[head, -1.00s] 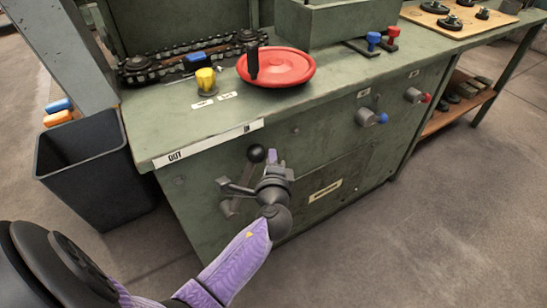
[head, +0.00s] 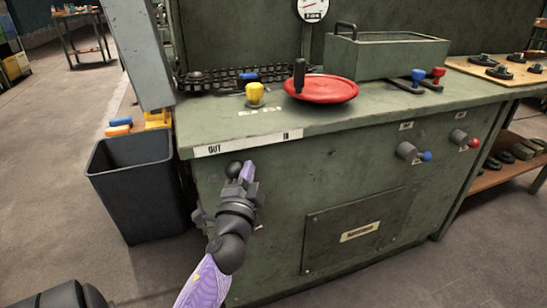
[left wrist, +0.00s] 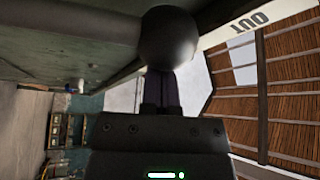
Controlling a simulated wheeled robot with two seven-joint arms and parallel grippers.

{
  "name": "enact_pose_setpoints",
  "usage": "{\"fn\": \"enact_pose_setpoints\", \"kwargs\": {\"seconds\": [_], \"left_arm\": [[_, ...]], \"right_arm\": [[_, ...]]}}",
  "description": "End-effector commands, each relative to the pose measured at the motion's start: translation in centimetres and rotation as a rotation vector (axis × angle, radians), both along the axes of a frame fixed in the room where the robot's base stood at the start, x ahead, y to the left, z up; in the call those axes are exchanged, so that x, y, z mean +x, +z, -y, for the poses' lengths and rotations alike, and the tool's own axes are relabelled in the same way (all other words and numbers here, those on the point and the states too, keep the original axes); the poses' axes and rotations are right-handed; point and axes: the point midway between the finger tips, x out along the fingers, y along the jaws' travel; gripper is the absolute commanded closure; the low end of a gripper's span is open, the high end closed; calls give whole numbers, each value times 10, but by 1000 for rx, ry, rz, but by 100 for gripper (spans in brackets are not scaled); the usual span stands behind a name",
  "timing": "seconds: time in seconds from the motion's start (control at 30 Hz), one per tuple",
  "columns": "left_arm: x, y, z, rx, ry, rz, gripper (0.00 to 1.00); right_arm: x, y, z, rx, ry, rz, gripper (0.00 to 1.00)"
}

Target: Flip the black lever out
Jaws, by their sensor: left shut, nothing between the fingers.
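The black lever's round ball knob (head: 234,169) is in front of the green bench, below the OUT end of the white OUT/IN label strip (head: 248,143). Its arm is mostly hidden behind my gripper. My left gripper (head: 247,172) is shut with nothing between its fingers, its purple fingertips just right of the knob. In the left wrist view the knob (left wrist: 167,38) sits at the tip of the shut fingers (left wrist: 160,88); whether they touch I cannot tell. The OUT lettering (left wrist: 250,22) shows there too. My right gripper is out of view.
A dark bin (head: 135,185) stands left of the bench. A red handwheel (head: 322,90) and yellow knob (head: 255,94) sit on the bench top (head: 220,125). Blue-tipped (head: 411,153) and red-tipped (head: 463,140) knobs stick out of the front at right.

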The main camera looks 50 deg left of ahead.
Motion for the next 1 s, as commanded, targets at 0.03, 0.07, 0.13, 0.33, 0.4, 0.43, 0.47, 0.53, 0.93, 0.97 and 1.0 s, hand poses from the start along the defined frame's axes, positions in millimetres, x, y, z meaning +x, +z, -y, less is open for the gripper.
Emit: {"fn": "enact_pose_setpoints", "kwargs": {"seconds": [0.03,0.07,0.13,0.33,0.4,0.43,0.47,0.53,0.93,0.97,1.0], "left_arm": [[-7,-8,-3,-14,5,24,100],[-10,-8,-4,-22,4,44,100],[-19,-8,-8,-39,6,85,100],[-36,-9,-15,-46,1,111,100],[-39,-10,-16,-47,1,112,100],[-41,-10,-17,-47,1,112,100],[-42,-11,-17,-47,1,112,100],[-44,-11,-18,-47,2,111,100],[-48,-13,-20,-49,6,110,100],[-48,-13,-20,-50,6,109,100],[-48,-13,-20,-50,6,109,100]], "right_arm": [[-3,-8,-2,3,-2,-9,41],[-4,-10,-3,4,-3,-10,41],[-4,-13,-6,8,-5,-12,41],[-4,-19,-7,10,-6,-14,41],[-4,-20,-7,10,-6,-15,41],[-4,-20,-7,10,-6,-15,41],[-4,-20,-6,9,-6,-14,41],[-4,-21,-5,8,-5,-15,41],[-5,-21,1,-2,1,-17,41],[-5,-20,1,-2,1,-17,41],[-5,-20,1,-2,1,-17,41]]}}
